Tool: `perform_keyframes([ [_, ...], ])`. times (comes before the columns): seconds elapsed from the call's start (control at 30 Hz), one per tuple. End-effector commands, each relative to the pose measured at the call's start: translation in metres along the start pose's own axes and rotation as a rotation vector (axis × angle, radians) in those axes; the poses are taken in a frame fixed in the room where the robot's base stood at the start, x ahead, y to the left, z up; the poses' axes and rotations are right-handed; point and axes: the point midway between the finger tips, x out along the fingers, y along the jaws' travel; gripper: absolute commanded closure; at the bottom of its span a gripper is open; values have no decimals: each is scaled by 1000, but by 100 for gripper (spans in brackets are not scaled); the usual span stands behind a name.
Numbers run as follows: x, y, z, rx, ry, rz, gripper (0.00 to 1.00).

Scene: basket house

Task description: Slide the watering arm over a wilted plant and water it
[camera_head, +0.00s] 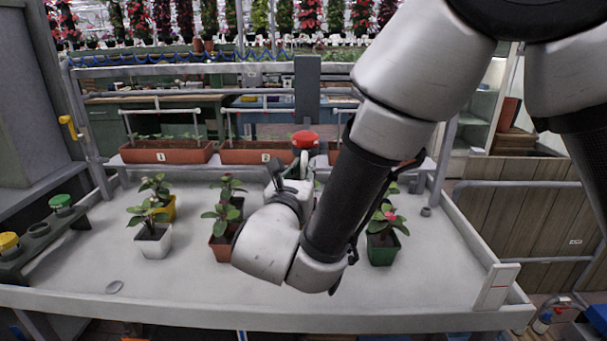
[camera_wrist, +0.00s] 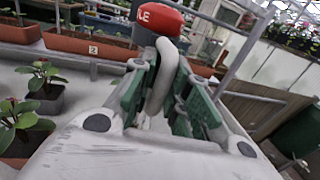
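The red watering head (camera_head: 304,140), with a curved grey handle below it, stands over the back of the white bench. In the wrist view the red head (camera_wrist: 160,17) bears partly visible lettering. My gripper (camera_head: 300,172) is at the handle; in the wrist view its green-padded fingers (camera_wrist: 166,78) are spread either side of the grey handle (camera_wrist: 168,62). I cannot tell whether either pad touches it. Potted plants stand on the bench: in a white pot (camera_head: 154,243), a yellow pot (camera_head: 170,211), a brown pot (camera_head: 219,249) and a green pot (camera_head: 382,250). My arm hides some of the middle.
Long terracotta planters (camera_head: 168,154) numbered 1 and 2 line the bench's back. A side shelf holds green-lidded (camera_head: 60,201) and yellow-lidded (camera_head: 9,241) jars. The bench's raised rim (camera_head: 250,313) bounds it; the front left surface is largely clear.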

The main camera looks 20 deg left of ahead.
Motion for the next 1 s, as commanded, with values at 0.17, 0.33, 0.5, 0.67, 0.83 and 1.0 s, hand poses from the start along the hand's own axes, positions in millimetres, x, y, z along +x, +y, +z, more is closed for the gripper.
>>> perform_keyframes([
  [0.17,1,0,2,5,-4,-2,65],
  [0.33,0,0,1,3,-3,-1,65],
  [0.5,-5,1,1,2,-2,1,65],
  [0.67,-31,1,1,1,-1,5,65],
  [0.83,-71,2,1,2,-2,6,65],
  [1.0,-102,1,1,3,-2,3,65],
])
